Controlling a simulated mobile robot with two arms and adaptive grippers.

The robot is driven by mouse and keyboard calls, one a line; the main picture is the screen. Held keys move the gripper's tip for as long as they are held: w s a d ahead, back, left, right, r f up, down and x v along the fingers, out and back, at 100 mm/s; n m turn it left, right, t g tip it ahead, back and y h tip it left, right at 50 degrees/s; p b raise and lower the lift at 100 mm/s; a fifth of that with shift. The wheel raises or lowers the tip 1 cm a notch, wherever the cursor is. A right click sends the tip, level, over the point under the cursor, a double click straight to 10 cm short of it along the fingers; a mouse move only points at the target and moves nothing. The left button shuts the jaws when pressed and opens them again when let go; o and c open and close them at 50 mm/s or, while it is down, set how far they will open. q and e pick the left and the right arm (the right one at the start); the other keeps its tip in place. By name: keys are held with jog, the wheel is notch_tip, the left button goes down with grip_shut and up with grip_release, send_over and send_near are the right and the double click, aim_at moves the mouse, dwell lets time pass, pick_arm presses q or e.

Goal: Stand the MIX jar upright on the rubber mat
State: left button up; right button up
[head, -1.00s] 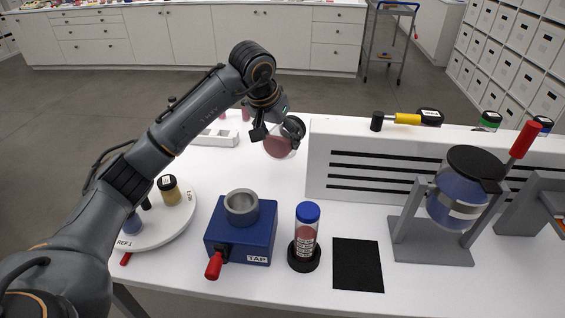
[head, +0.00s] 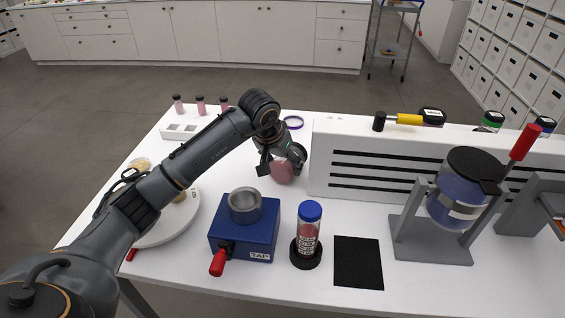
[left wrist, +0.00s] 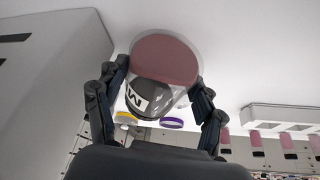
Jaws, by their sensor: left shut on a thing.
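My left gripper (head: 283,158) is shut on a clear jar with dull pink contents (head: 283,174). It holds the jar over the table behind the blue tap block. In the left wrist view the jar (left wrist: 165,62) sits between the two fingers, and a white label starting with "M" (left wrist: 137,99) shows partly. The rest of the label is hidden, and I cannot tell the jar's exact tilt. The black rubber mat (head: 358,263) lies flat and bare at the table's front, right of and nearer than the jar. My right gripper is not in view.
A blue tap block (head: 243,243) with a grey cup and a blue-capped tube (head: 308,232) in a black base stand left of the mat. A slotted white panel (head: 400,168) rises behind it. A grey stand (head: 432,247) with a blue jar is to the right.

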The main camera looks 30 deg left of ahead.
pick_arm(q)
jog(key=o, duration=1.4)
jog(key=shift+f, duration=0.1)
